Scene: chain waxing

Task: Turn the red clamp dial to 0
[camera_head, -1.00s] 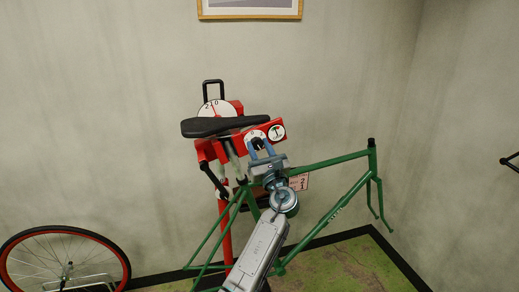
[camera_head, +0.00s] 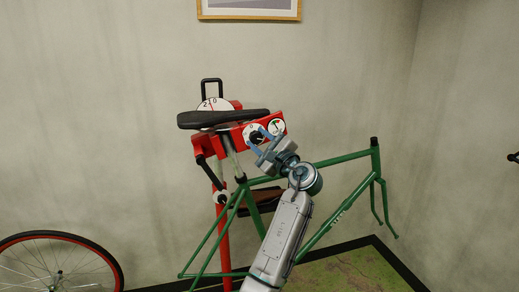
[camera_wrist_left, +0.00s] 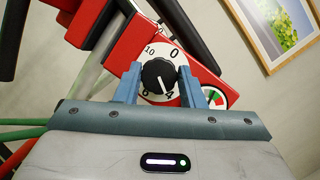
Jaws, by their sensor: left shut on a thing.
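The red clamp (camera_head: 238,136) holds the green bicycle frame by the post under its black saddle. Its dial (camera_wrist_left: 145,98) has a white face with black numbers and a black knob (camera_wrist_left: 159,75). In the left wrist view the 0 is at the top of the dial and the 4 at the bottom right. The knob's white mark seems to point down, close to the 4. My left gripper (camera_wrist_left: 160,88) is shut on the knob, one blue finger on each side. In the head view my left gripper (camera_head: 265,138) partly covers the dial. My right gripper is out of view.
The green bicycle frame (camera_head: 322,162) stands close behind my left arm. The black saddle (camera_head: 222,118) sits just left of the dial. A small gauge (camera_head: 277,127) is beside the dial. A red-rimmed wheel (camera_head: 60,262) stands at the lower left.

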